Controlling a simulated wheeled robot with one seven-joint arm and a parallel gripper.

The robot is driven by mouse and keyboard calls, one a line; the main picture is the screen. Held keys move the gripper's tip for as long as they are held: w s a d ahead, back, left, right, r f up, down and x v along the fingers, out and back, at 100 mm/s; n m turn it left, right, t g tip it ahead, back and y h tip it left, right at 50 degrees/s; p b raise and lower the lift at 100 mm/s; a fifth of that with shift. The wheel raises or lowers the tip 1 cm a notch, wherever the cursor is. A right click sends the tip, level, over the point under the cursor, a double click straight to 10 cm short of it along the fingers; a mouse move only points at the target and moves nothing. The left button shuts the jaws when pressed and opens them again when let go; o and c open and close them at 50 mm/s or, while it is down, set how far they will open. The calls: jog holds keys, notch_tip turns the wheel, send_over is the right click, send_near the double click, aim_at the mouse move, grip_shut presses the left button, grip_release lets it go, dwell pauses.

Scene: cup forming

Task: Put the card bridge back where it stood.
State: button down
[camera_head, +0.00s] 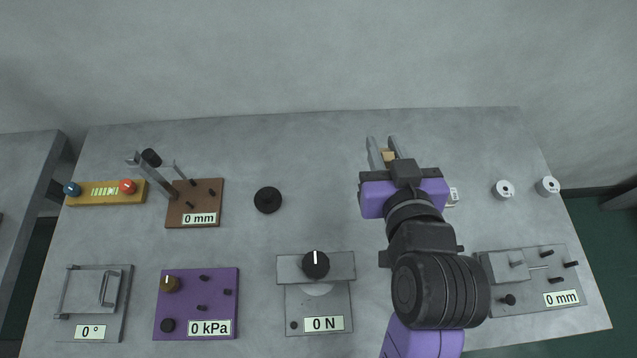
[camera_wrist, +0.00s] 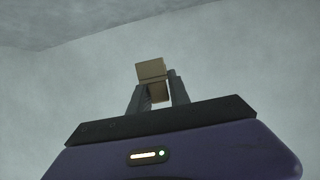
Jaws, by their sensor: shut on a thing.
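The card bridge appears to be the small tan piece between my fingertips. In the head view the tan piece (camera_head: 388,155) shows only in part, behind my gripper. In the wrist view the tan piece (camera_wrist: 151,71) sits between the two grey fingers, with a flat upper face and a lower part showing. My gripper (camera_head: 383,143) is shut on it, over the back right part of the table; it also shows in the wrist view (camera_wrist: 158,84). I cannot tell how high above the table it is held.
A small white display (camera_head: 453,196) is partly hidden by my gripper. White cylinders (camera_head: 504,190) stand at the right and a grey "0 mm" fixture (camera_head: 530,280) at front right. A black knob (camera_head: 267,200) sits mid-table, with the brown "0 mm" stand (camera_head: 207,204) left of it. The back middle is clear.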

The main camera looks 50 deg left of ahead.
jog(key=shift+w+a, duration=0.1)
notch_tip(320, 180, down, 20)
jog(key=shift+f+b, duration=0.1)
jog(key=shift+b, duration=0.3)
dwell(0.3)
